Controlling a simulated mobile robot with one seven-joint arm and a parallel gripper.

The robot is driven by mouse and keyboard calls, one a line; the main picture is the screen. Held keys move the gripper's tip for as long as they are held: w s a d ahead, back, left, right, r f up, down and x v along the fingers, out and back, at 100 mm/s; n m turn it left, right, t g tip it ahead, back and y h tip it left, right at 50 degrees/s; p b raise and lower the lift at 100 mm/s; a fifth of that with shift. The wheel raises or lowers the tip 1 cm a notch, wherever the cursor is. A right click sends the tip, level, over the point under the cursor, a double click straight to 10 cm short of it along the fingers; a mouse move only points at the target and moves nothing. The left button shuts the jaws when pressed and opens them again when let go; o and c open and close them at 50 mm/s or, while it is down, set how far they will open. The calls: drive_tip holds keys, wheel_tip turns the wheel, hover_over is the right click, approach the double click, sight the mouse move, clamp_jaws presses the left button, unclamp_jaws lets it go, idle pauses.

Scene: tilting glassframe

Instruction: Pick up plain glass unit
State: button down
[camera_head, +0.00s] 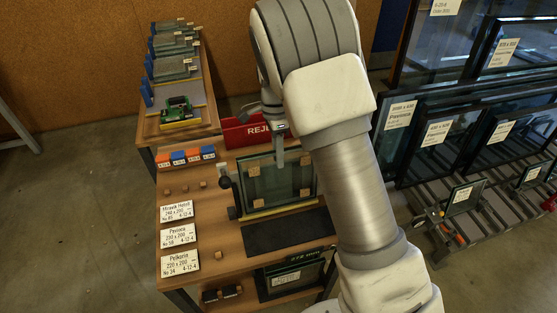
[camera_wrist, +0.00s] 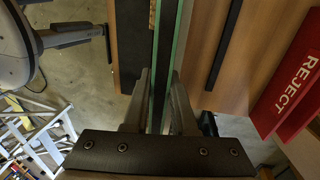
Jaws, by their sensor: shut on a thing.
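My gripper (camera_head: 281,152) is shut on the top edge of a glass unit (camera_head: 264,184), a clear pane with a dark border and small tan pads, with no label visible on it. The unit stands roughly upright over the wooden bench, just behind a yellow strip (camera_head: 282,209). I cannot tell whether its lower edge touches anything. In the wrist view, the glass (camera_wrist: 168,45) shows edge-on, as two greenish edges, between the two fingers of my gripper (camera_wrist: 161,100).
A red REJECT bin (camera_head: 250,132) is behind the unit. Three label cards (camera_head: 178,235) line the left. Racks of labelled glass (camera_head: 470,130) stand at right.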

wheel_tip(320, 180, up, 4)
drive_tip(key=shift+f, duration=0.15)
drive_tip(key=s+a+r, duration=0.1)
drive_tip(key=s+r, duration=0.2)
drive_tip(key=s, duration=0.2)
drive_tip(key=s+a+r+b, duration=0.1)
drive_tip(key=s+r, duration=0.2)
drive_tip(key=s, duration=0.3)
drive_tip(key=shift+s+r, duration=0.25)
drive_tip(key=shift+r, duration=0.1)
drive_tip(key=shift+d, duration=0.1)
